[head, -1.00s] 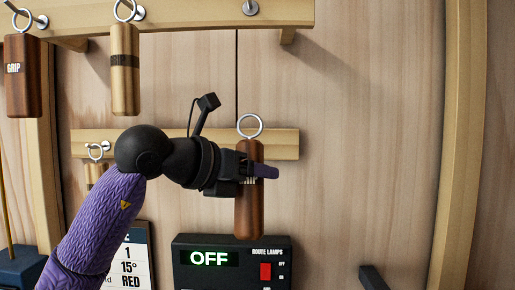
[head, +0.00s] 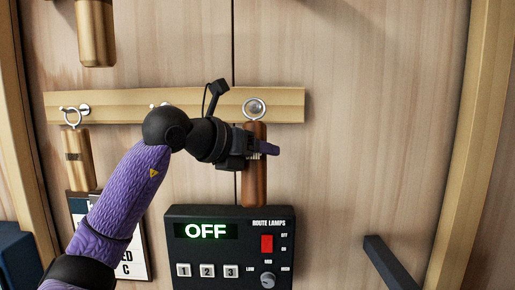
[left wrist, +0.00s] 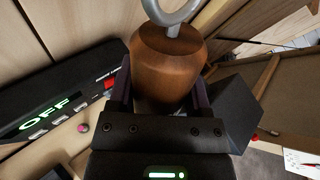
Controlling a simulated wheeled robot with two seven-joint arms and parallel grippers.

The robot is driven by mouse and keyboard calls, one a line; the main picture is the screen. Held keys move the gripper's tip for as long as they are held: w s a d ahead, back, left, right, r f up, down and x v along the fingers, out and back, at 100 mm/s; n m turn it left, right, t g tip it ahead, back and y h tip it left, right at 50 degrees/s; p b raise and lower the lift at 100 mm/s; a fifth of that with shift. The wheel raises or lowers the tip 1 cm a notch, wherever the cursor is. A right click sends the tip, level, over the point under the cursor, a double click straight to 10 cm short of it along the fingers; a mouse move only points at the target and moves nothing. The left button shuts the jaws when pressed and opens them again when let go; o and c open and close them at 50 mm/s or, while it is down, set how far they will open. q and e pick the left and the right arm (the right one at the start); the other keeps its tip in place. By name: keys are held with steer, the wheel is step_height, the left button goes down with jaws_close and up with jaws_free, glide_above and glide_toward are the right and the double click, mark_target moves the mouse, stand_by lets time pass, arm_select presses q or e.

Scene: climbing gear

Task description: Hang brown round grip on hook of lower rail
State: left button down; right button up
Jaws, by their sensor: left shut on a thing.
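The brown round grip (head: 255,187) hangs upright in my left gripper (head: 263,147), a dark wooden cylinder with a metal ring (head: 254,108) on top. My left gripper is shut on its upper body. The lower rail (head: 130,107) runs across the wall behind. The ring overlaps the round end of a hook near the rail's right end; I cannot tell whether the ring is around the hook or in front of it. In the left wrist view the grip (left wrist: 168,65) sits between the fingers, its ring cut off at the top.
A lighter grip (head: 77,160) hangs from the rail's left hook. Another grip (head: 95,40) is above it. The lamp control box (head: 228,250), reading OFF, stands just below the held grip. A sign (head: 132,262) is partly behind my arm. A dark bar (head: 388,262) is at lower right.

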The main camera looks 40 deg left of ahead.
arm_select(q)
steer(key=w+a+p, duration=0.1)
steer(key=w, duration=0.1)
steer(key=w+a+f+p, duration=0.1)
steer(key=w+a, duration=0.1)
steer(key=shift+a+f, duration=0.15)
steer(key=shift+a, duration=0.05)
stand_by(0.3)
stand_by(0.4)
